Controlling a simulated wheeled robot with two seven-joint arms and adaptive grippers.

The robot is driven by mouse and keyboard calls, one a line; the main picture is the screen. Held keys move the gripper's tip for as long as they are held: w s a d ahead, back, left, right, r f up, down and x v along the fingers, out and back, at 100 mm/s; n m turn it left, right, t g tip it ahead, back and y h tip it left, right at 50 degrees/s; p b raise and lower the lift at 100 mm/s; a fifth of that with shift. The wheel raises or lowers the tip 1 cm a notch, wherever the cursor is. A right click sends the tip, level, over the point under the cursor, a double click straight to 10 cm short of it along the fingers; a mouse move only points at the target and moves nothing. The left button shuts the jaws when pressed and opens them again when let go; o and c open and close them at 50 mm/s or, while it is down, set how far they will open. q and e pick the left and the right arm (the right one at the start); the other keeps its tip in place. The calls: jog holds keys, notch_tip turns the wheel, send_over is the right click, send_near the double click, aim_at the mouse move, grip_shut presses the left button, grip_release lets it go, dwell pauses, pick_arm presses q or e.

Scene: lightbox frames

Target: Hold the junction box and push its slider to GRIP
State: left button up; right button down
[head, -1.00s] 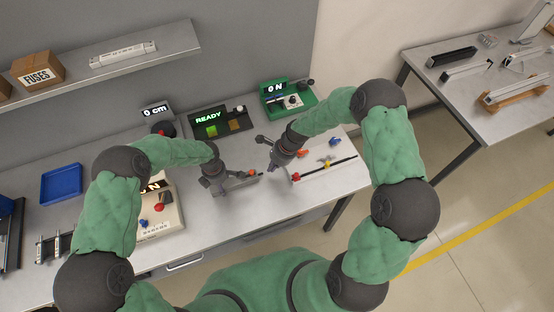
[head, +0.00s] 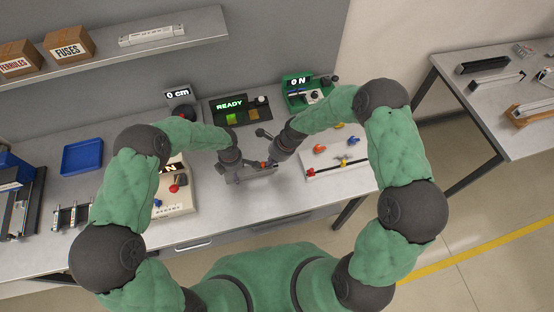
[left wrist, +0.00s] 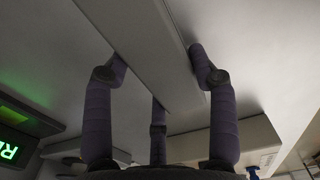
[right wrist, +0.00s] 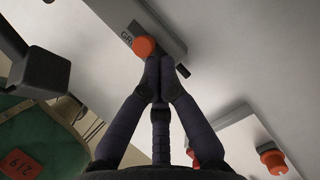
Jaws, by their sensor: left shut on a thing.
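The junction box is a long grey bar (head: 258,176) above the front part of the bench. My left gripper (head: 233,170) is shut on its left part. In the left wrist view, the box (left wrist: 145,45) runs between the fingers (left wrist: 156,68). The slider's orange knob (right wrist: 143,46) stands on the box, beside the partly hidden letters "GR". My right gripper (right wrist: 160,62) has its fingers closed together right at the knob. I cannot tell whether they touch it. In the head view my right gripper (head: 270,160) is at the box's right part.
Behind stand a "READY" panel (head: 232,107), a green "0 N" device (head: 295,94) and a "0 cm" display (head: 178,93). A cream box (head: 178,198) is at left. A pale board with coloured knobs (head: 350,168) is at right. A blue tray (head: 82,157) lies far left.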

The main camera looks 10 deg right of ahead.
jog(key=shift+s+a, duration=0.1)
jog(key=shift+a, duration=0.35)
jog(key=shift+d, duration=0.1)
jog(key=d, duration=0.4)
jog(key=shift+s+d+r, duration=0.2)
jog(key=shift+s+r, duration=0.1)
jog(key=v, duration=0.9)
jog(key=shift+r, duration=0.2)
jog(key=shift+s+a, duration=0.1)
jog(key=shift+a, duration=0.05)
pick_arm(q)
jog(key=o, duration=1.3)
